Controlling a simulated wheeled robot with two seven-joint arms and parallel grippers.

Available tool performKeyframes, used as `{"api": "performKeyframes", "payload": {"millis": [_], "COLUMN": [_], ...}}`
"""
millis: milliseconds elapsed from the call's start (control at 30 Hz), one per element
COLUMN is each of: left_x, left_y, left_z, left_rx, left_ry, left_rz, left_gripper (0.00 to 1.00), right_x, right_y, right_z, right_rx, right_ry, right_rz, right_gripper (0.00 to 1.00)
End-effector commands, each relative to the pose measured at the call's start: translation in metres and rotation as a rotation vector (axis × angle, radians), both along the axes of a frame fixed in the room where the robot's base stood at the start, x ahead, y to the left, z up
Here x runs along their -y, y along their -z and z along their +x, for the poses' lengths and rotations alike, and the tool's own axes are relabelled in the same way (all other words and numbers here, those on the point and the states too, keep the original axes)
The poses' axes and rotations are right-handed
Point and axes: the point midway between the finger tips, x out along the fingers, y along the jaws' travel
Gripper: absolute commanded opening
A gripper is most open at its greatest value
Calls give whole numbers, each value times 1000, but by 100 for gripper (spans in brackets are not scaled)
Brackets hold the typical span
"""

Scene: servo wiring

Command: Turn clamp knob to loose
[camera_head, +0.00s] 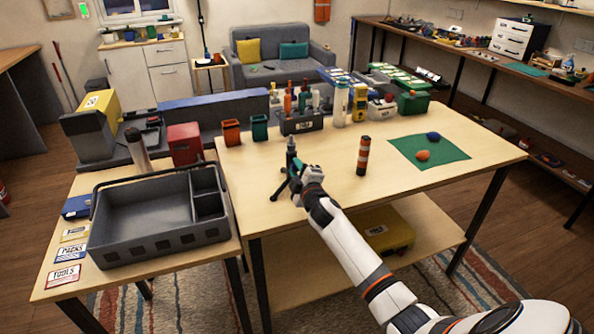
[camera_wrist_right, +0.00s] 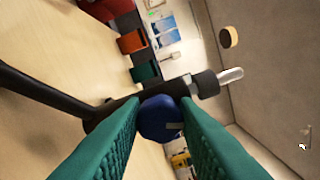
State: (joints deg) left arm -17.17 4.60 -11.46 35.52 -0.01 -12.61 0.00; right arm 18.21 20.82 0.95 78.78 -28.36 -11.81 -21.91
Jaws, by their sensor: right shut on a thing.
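The clamp stand (camera_head: 291,147) is a dark upright post with splayed legs, standing near the front edge of the wooden table. In the wrist view the black stand (camera_wrist_right: 60,103) lies sideways across the picture, with a pale tip at its far end. Its blue clamp knob (camera_wrist_right: 158,118) has a light mark and sits between the two green fingers of my right gripper (camera_wrist_right: 162,106). The right gripper (camera_head: 295,180) is shut on the knob and hides it in the head view. My left gripper is in neither view.
A striped orange-and-dark cylinder (camera_head: 362,156) stands right of my right gripper. A green mat (camera_head: 450,149) lies farther right. A black tray (camera_head: 140,250) is on the left table. Orange (camera_head: 231,133) and teal (camera_head: 260,128) bins stand behind the clamp.

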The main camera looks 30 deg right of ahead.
Motion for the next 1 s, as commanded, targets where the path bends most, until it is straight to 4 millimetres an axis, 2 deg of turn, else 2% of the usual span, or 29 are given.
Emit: {"api": "performKeyframes", "payload": {"millis": [200,500,1000], "left_x": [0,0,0], "left_y": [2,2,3], "left_z": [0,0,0], "left_rx": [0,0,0], "left_ry": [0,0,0], "left_rz": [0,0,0], "left_gripper": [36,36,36], "right_x": [0,0,-1], "right_y": [1,1,2], "right_z": [0,0,0], "right_rx": [-42,-77,-90], "right_ry": [0,-1,0], "right_rz": [-170,-317,-368], "right_gripper": [4,4,4]}}
